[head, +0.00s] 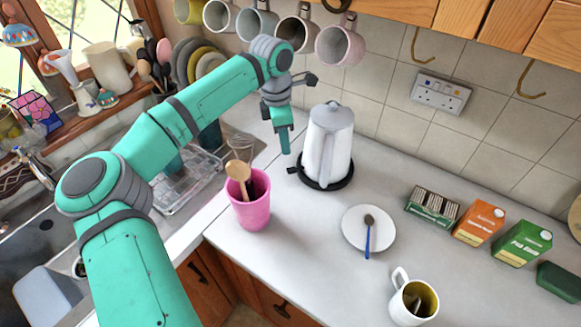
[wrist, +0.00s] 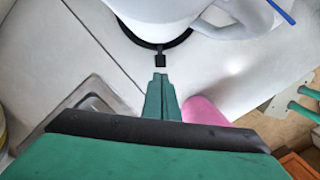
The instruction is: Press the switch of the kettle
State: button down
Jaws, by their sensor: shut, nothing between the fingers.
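The white kettle (head: 329,140) stands upright on its round black base (head: 325,183) on the counter. In the wrist view the lower part of the kettle (wrist: 160,18) shows at the top, its handle to the right. A small black switch tab (wrist: 160,60) sticks out from the base toward my gripper; it also shows in the head view (head: 292,170). My gripper (head: 286,152) is shut and empty, pointing down just beside the kettle on its left. In the wrist view the fingertips (wrist: 160,76) are in line with the switch, with a small gap between them in the picture.
A pink cup (head: 252,210) with a wooden spoon stands in front of my gripper. A white saucer (head: 368,229) with a blue spoon, a mug (head: 413,300) and several boxes lie to the right. A dish rack (head: 180,187) and sink are left. Mugs (head: 340,45) hang above.

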aim_at(289, 170)
jog(key=shift+d+f, duration=0.2)
jog(key=shift+f, duration=1.4)
jog(key=shift+d+f, duration=0.15)
jog(key=shift+f, duration=1.7)
jog(key=shift+f, duration=0.1)
jog(key=shift+f, duration=0.75)
jog(key=shift+s+a+r, duration=0.15)
jog(key=shift+a+r, duration=0.15)
jog(key=shift+a, duration=0.45)
jog(key=shift+s+a+r, duration=0.1)
jog(key=shift+a+r, duration=0.2)
jog(key=shift+a, duration=0.45)
notch_tip(289, 170, up, 11)
jog(key=a, duration=0.1)
jog(key=shift+f, duration=0.15)
